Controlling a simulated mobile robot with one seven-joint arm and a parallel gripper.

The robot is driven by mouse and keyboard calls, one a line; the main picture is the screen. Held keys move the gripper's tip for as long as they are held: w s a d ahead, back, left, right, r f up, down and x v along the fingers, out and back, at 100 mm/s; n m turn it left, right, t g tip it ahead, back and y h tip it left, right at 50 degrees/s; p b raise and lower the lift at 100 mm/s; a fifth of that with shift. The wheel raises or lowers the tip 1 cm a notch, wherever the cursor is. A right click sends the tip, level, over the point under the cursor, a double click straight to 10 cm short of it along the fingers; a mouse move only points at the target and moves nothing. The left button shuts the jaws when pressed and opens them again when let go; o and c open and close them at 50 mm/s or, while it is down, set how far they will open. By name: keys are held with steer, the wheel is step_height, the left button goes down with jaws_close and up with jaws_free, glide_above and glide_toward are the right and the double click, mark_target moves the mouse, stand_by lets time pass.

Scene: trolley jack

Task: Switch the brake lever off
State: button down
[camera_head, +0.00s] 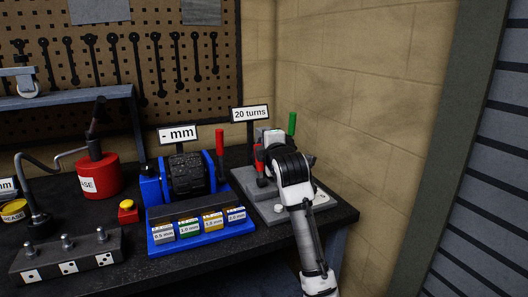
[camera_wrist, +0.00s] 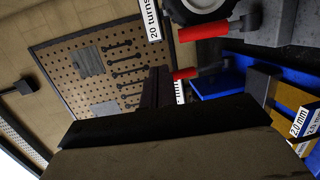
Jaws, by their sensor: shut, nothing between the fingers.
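A lever with a red grip (camera_head: 259,158) stands on the grey winder base (camera_head: 245,180) below the "20 turns" sign, just left of my arm. It also shows in the wrist view as a red grip (camera_wrist: 203,30) beside a wheel. I cannot tell from the frames whether this is the brake lever. A second red-handled lever (camera_head: 219,142) stands at the blue machine, and its grip also shows in the wrist view (camera_wrist: 185,73). My gripper (camera_wrist: 159,76) is shut and empty, apart from the near red grip. My arm hides the gripper in the head view.
A green handle (camera_head: 292,123) rises behind my arm. The blue machine (camera_head: 184,177) and a blue tray of labelled blocks (camera_head: 201,238) lie left. The brick wall (camera_head: 350,120) is close right.

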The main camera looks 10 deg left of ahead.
steer(key=shift+s+d+r, duration=0.3)
steer(key=shift+s+r, duration=0.05)
steer(key=shift+s, duration=0.25)
steer(key=shift+s+d+r, duration=0.25)
steer(key=shift+s+r, duration=0.05)
steer(key=shift+s, duration=0.25)
